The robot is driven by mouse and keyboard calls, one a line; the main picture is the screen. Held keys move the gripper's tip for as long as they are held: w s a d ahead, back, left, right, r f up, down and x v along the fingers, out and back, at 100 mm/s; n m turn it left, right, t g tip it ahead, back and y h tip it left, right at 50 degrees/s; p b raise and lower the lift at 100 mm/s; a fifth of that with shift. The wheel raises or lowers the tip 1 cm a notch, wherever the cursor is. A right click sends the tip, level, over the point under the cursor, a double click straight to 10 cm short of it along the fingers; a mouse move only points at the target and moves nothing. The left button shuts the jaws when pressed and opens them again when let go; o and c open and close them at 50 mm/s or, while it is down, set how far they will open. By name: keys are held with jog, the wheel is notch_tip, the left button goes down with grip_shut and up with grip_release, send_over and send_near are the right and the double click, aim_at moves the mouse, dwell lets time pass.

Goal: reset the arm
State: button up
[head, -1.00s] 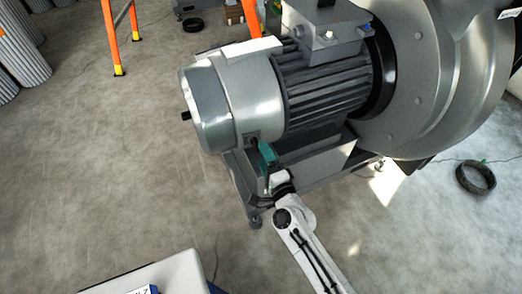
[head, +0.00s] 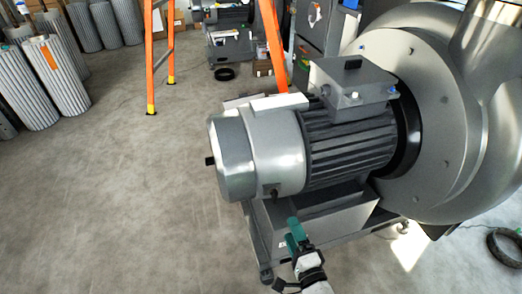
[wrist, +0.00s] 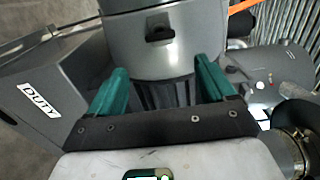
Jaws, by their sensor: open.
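The blower stands in the head view, with its grey motor (head: 262,152) facing left and its round housing (head: 440,110) at the right. My gripper (head: 293,232) is in front of and below the motor, its green fingers pointing up. In the wrist view, my gripper (wrist: 160,92) has its two green fingers well apart with nothing between them that it holds. The motor's grey end with a dark stub (wrist: 158,32) shows beyond the fingers. My arm runs out of the bottom of the head view.
An orange ladder (head: 150,60) stands behind the motor. Several ribbed cylinders (head: 50,80) stand at the far left. A black coil (head: 505,247) lies on the floor at the lower right. The floor (head: 120,190) at the left is clear.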

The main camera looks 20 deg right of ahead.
jog(key=shift+r, duration=0.1)
jog(key=s+a+r+n+g+y+p, duration=0.25)
jog(key=s+n+g+y+p, duration=0.3)
jog(key=n, duration=0.65)
jog(key=s+d+r+n+g+h+p, duration=0.1)
jog(key=s+d+n+g+h, duration=0.1)
jog(key=s, duration=0.4)
jog(key=s+d+r+n+g+h+p, duration=0.1)
jog(key=s+d+r+n+g, duration=0.1)
jog(key=s+d+g, duration=0.2)
jog(key=s+d+r+n+g+h+p, duration=0.1)
jog(key=s+g, duration=0.4)
jog(key=s, duration=0.5)
jog(key=d+r+h, duration=0.1)
jog(key=d, duration=0.1)
jog(key=shift+s+d+r+n+h, duration=0.15)
jog(key=shift+d+r+n+h, duration=0.1)
jog(key=shift+d+n+h, duration=0.15)
jog(key=shift+g, duration=0.25)
